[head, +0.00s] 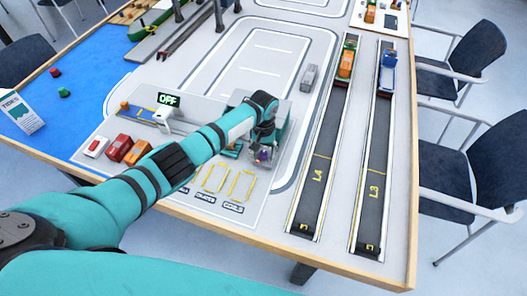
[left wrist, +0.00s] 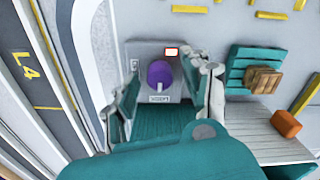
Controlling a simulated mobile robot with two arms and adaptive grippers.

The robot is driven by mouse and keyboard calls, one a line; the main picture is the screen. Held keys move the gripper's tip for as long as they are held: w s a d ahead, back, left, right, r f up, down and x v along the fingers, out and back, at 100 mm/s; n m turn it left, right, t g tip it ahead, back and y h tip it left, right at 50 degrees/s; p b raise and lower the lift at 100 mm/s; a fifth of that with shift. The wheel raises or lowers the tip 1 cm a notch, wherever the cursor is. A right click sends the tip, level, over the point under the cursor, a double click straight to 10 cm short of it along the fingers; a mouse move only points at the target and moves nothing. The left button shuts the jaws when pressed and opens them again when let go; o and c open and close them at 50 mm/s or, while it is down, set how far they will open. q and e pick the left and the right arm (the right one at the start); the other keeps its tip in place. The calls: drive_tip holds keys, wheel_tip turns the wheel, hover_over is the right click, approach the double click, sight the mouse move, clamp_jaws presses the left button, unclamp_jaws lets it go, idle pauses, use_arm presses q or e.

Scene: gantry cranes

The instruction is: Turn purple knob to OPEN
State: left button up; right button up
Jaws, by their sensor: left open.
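The purple knob (left wrist: 160,73) has a pale pointer toward the bottom of the left wrist view. It sits on a small grey panel (left wrist: 141,58) with a red-and-white indicator (left wrist: 172,51) above it and a label (left wrist: 158,99) below, too blurred to read surely. My left gripper (left wrist: 160,88) is open, one finger on each side of the knob, with gaps visible on both sides. In the head view the left gripper (head: 262,143) points down, and a bit of purple shows by its fingertips. My right gripper is in neither view.
Two dark lanes, L4 (head: 318,170) and L3 (head: 376,170), carry an orange truck (head: 347,62) and a blue truck (head: 387,75). A teal pallet with a brown crate (left wrist: 263,80) and an orange block (left wrist: 286,124) lie beside the gripper.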

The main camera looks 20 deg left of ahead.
use_arm(q)
clamp_jaws()
idle(0.4)
drive_tip(key=shift+m, duration=0.4)
drive_tip(key=m, duration=0.4)
drive_tip(key=shift+p, duration=0.4)
drive_tip(key=m, duration=0.9)
drive_tip(key=shift+m, duration=2)
drive_tip(key=shift+w, duration=0.1)
